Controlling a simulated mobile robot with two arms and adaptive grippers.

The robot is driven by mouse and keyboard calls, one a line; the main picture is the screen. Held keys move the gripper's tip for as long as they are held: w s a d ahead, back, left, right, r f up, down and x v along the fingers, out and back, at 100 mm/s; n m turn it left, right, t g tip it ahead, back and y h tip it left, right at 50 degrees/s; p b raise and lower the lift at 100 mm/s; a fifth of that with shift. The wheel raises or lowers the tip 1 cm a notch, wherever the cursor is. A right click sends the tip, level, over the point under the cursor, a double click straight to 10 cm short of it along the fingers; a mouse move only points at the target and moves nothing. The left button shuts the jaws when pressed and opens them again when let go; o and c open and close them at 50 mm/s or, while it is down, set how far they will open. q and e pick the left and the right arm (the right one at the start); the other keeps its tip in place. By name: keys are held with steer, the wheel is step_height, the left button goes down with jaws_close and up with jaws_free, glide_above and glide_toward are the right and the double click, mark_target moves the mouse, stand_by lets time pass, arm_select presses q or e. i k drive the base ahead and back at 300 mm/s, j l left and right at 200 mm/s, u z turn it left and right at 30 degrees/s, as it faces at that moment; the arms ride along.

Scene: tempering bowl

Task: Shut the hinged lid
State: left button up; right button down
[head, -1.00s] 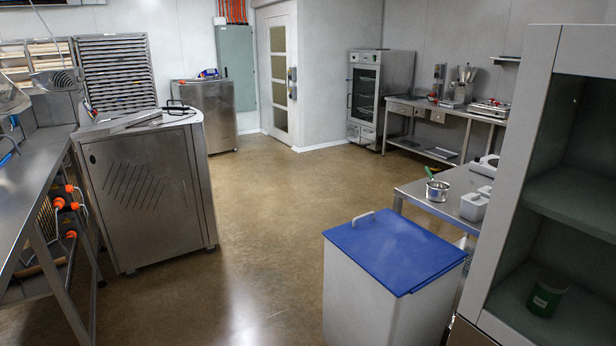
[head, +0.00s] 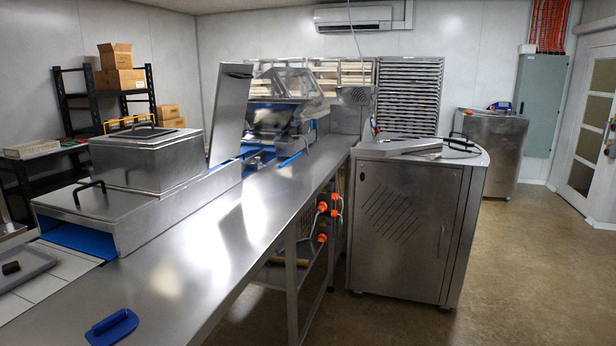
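A steel cabinet (head: 405,225) with a rounded right side stands right of centre. On its top lie a flat steel piece (head: 398,147) and a cover with a black handle (head: 462,143); both look low and roughly level. An upright steel panel (head: 230,112) stands tilted at the far end of the conveyor hood (head: 150,205), left of centre. I cannot tell from this view which of these is the hinged lid. Neither of my grippers is in view.
A long steel table (head: 225,245) runs from the front left towards the back, with a blue scraper (head: 112,327) on its near end. Orange-ended fittings (head: 322,222) stick out beside the cabinet. The floor (head: 530,255) right of the cabinet is clear.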

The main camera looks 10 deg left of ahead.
mark_target(233, 87)
steer(key=i+j+u, duration=0.15)
steer(key=i+u, duration=0.5)
steer(key=i+l+u, duration=0.1)
steer(key=i+l, duration=0.25)
steer(key=i+l+u, duration=0.15)
steer(key=i+l, duration=0.2)
steer(key=l, duration=0.15)
steer(key=i+l+u, duration=0.1)
steer(key=i+l, duration=0.25)
steer(key=l, duration=0.1)
